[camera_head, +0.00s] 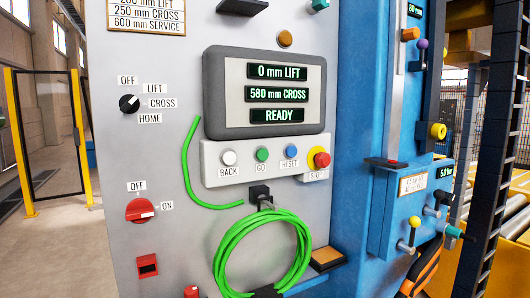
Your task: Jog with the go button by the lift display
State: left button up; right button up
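The green go button (262,154), labelled GO, sits on a pale button strip below the lift display (265,92). The display reads 0 mm LIFT, 580 mm CROSS and READY. On the same strip are the white back button (229,157), the blue reset button (291,151) and the red stop button (321,159) on a yellow ring. A black selector knob (129,103) is at the left, among the labels OFF, LIFT, CROSS and HOME; its exact setting is hard to tell. Neither of my grippers is in view.
A red rotary switch (139,211) has its white mark towards ON. A coiled green cable (262,252) hangs below the buttons, with a loose end curving up at their left. A blue machine (363,100) with coloured knobs stands at the right. The buttons are unobstructed.

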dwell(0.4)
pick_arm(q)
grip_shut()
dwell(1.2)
